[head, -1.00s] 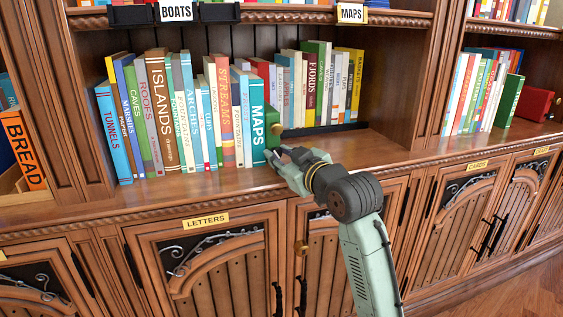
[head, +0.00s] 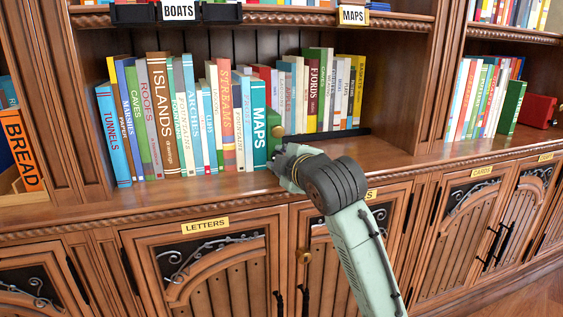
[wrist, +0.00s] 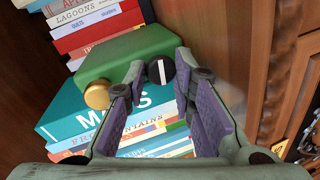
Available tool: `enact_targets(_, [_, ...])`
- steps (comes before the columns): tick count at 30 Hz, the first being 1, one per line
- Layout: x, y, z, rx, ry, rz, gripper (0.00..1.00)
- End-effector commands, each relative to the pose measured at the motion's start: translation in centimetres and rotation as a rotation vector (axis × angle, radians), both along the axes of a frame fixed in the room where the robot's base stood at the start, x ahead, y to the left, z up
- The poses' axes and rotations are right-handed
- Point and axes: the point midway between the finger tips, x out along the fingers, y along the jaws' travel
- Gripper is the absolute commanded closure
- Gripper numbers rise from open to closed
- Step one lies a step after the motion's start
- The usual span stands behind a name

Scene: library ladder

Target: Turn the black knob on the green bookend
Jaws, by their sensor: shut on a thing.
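The green bookend (head: 274,121) stands on the shelf at the right end of a row of books, against the blue MAPS book. It shows in the wrist view (wrist: 120,55) with a round brass knob (wrist: 97,96) and a black knob (wrist: 152,72) bearing a white line. The line runs nearly upright in that view. My gripper (wrist: 159,68) has its fingers on either side of the black knob and is shut on it. In the head view my gripper (head: 281,168) is at the bookend's lower front and hides the black knob.
Upright books (head: 195,120) fill the shelf left of the bookend, with more books (head: 318,88) behind. The shelf (head: 375,150) is bare to the right. Cabinet doors (head: 205,268) lie below the shelf edge. A divider (head: 410,85) stands farther right.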

Motion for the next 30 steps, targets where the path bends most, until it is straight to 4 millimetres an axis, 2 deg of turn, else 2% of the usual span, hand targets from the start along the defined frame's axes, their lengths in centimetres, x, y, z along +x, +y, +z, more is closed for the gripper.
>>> enact_targets(10, [-0.04, 0.05, -0.14, -0.13, -0.039, -0.001, 1.0])
enact_targets(26, [-0.03, 0.03, -0.13, -0.151, -0.045, -0.001, 1.0])
enact_targets(27, [-0.03, 0.03, -0.13, -0.15, -0.045, -0.001, 0.75])
enact_targets(30, [-0.03, 0.03, -0.11, -0.15, -0.045, -0.001, 0.69])
